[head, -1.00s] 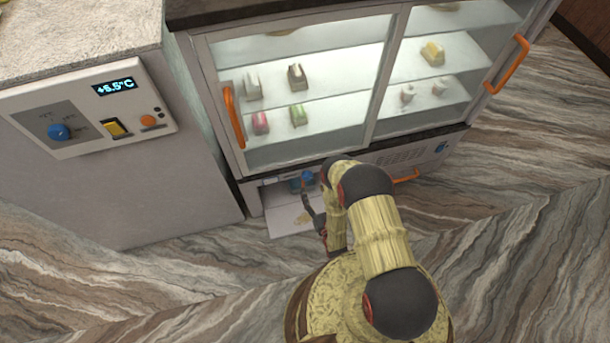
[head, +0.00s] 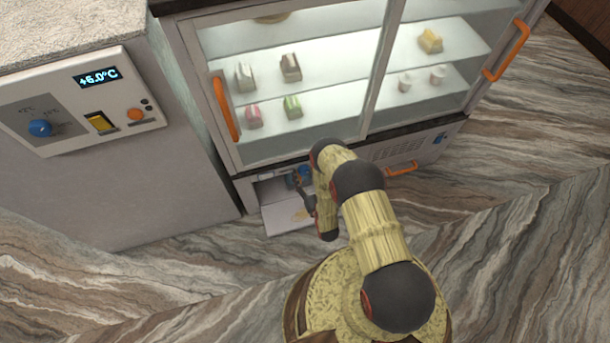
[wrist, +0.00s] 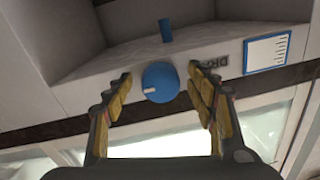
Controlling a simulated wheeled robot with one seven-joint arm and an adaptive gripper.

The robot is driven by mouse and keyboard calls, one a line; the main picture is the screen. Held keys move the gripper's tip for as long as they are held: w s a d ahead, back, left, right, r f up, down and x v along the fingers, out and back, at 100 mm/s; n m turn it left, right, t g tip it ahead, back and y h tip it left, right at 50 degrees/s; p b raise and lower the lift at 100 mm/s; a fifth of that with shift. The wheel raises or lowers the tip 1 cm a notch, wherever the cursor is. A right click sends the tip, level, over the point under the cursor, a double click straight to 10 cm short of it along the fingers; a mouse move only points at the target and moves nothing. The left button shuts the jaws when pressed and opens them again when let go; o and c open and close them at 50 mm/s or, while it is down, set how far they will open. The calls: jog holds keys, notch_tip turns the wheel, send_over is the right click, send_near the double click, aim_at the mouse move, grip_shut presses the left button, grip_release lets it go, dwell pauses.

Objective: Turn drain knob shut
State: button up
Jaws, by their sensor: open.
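The round blue drain knob (wrist: 160,82) is in the middle of the wrist view, with a white pointer mark toward its left side. It sits on a pale panel (wrist: 110,82) with dark, upside-down lettering starting "DR". My gripper (wrist: 160,74) is open, with one finger on each side of the knob. A gap shows on both sides, and the fingers do not appear to press on it. In the head view my gripper (head: 299,187) is at the low opening under the display case, and my arm partly hides the blue parts there.
A short blue pipe (wrist: 166,30) sticks out beyond the knob. A label with a blue border (wrist: 267,53) is to its right. A lowered white flap (head: 280,219) lies below the opening. An orange handle (head: 402,170) is to the right. A control panel (head: 70,140) reads about +6.0°C.

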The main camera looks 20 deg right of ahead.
jog(key=shift+c, duration=0.4)
jog(key=c, duration=1.1)
jog(key=shift+n, duration=0.3)
jog(key=n+p, duration=0.1)
jog(key=n, duration=0.2)
jog(key=shift+d+r+n, duration=0.1)
jog(key=shift+n, duration=0.3)
jog(key=n, duration=0.8)
jog(key=shift+r+n+g+h, duration=0.1)
jog(key=shift+n+g+h, duration=0.2)
jog(key=shift+r+n, duration=0.1)
jog(key=shift+n, duration=2)
